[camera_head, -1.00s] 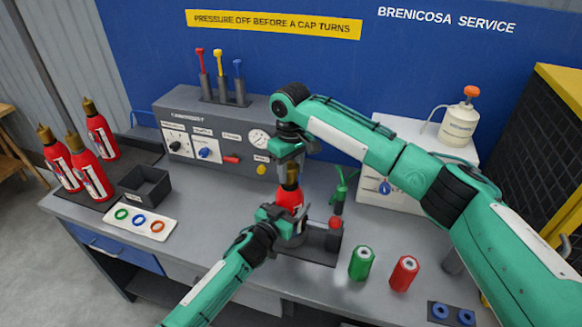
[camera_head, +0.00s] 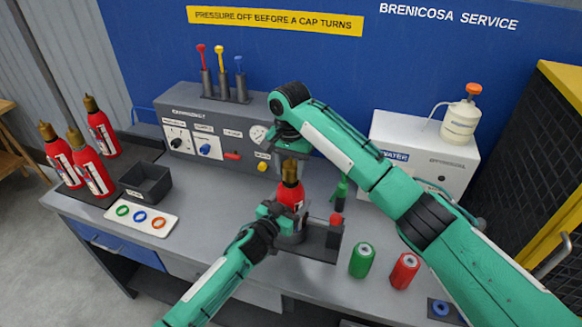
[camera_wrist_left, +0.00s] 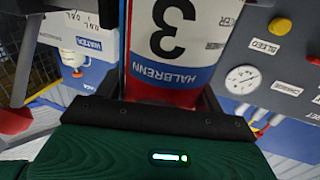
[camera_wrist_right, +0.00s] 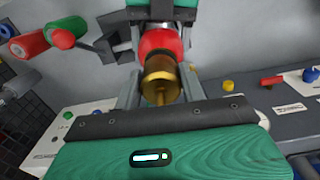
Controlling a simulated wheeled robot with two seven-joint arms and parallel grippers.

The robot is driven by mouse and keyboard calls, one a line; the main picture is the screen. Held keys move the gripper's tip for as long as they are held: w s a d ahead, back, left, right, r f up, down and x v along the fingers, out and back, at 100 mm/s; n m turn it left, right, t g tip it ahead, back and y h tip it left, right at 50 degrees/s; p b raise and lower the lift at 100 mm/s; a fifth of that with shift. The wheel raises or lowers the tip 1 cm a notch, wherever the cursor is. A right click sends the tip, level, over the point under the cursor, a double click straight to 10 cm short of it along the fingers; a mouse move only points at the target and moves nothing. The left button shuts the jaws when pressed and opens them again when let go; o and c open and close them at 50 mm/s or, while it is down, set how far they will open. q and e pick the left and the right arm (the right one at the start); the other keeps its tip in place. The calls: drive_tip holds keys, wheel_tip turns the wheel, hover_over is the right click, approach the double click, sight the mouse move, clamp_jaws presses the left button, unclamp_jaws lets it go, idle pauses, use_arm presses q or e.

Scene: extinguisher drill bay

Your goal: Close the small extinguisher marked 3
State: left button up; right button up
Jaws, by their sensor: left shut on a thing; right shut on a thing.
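The small red extinguisher marked 3 (camera_head: 289,193) stands upright in a dark holder (camera_head: 321,245) on the bench. Its "3" label (camera_wrist_left: 172,35) fills the middle of the left wrist view. My left gripper (camera_head: 279,212) is shut on its red body from the front. My right gripper (camera_head: 292,156) comes from above and is shut on the brass cap (camera_wrist_right: 162,78) at the extinguisher's top. The cap sits over the red shoulder (camera_wrist_right: 163,42), with a finger on each side. The cap's seating is partly hidden by the fingers.
A grey panel (camera_head: 185,106) with a gauge stands behind. Three red extinguishers (camera_head: 92,170) and an open black box (camera_head: 147,181) are at left, near a ring tray (camera_head: 141,218). Green (camera_head: 362,260) and red (camera_head: 404,270) cylinders stand right of the holder. A white water unit (camera_head: 420,150) is behind my right arm.

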drive_tip(key=m, duration=0.5)
drive_tip(key=shift+w+a+m, duration=0.1)
drive_tip(key=shift+a+m, duration=0.1)
drive_tip(key=shift+m, duration=0.2)
drive_tip(key=m, duration=0.5)
drive_tip(key=shift+w, duration=0.15)
drive_tip(key=m, duration=0.7)
drive_tip(key=shift+w+d, duration=0.1)
drive_tip(key=shift+w, duration=0.1)
drive_tip(key=m, duration=0.5)
drive_tip(key=shift+w+d, duration=0.1)
drive_tip(key=o, duration=1.1)
drive_tip(key=shift+c, duration=0.4)
